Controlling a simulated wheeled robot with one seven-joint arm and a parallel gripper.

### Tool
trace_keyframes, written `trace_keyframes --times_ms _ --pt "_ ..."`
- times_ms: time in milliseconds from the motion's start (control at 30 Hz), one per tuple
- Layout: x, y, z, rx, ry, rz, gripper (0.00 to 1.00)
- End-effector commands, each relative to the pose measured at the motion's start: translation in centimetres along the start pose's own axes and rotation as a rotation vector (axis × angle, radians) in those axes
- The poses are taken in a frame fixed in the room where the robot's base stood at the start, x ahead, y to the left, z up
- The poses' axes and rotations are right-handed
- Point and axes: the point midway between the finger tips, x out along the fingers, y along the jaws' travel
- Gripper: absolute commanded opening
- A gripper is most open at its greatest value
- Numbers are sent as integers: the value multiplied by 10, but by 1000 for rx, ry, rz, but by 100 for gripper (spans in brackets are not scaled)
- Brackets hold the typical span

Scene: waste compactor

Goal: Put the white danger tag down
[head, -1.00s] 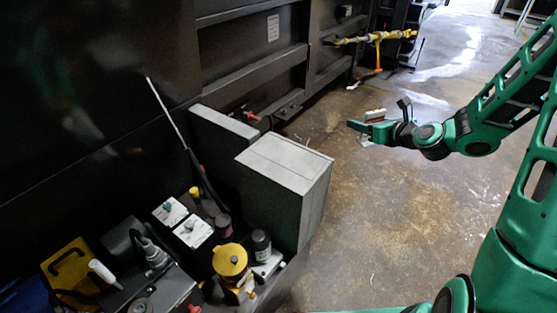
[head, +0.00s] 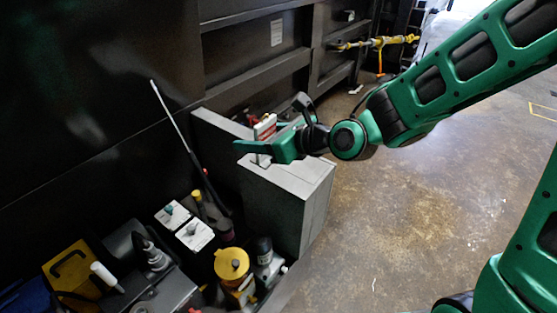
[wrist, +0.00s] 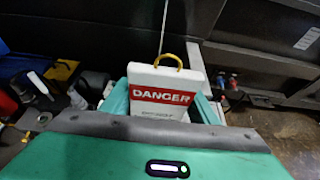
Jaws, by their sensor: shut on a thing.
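The white danger tag (wrist: 163,95) has a red band with the word DANGER and a yellow loop at its top. In the wrist view it stands upright between the two green fingers of my gripper (wrist: 163,108), which is shut on it. In the head view the tag (head: 265,127) shows small, partly hidden by my gripper (head: 268,143). The gripper appears over the grey box (head: 308,207). I cannot tell how high the tag is above the box top.
Left of the grey box are white switch boxes (head: 193,234), a yellow-capped canister (head: 232,263) and a thin upright rod (head: 170,118). A dark ribbed wall (head: 250,70) rises behind. Open concrete floor (head: 400,220) lies to the right.

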Motion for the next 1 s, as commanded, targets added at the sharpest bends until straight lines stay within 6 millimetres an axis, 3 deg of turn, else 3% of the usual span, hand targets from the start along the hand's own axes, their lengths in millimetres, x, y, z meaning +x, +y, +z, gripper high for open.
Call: trace_keyframes --times_ms 600,833,1000 --pt "43 -98 -48 3 2 -1 32" --pt "50 -110 -55 1 1 2 32" --pt "57 -110 -74 4 4 3 32"
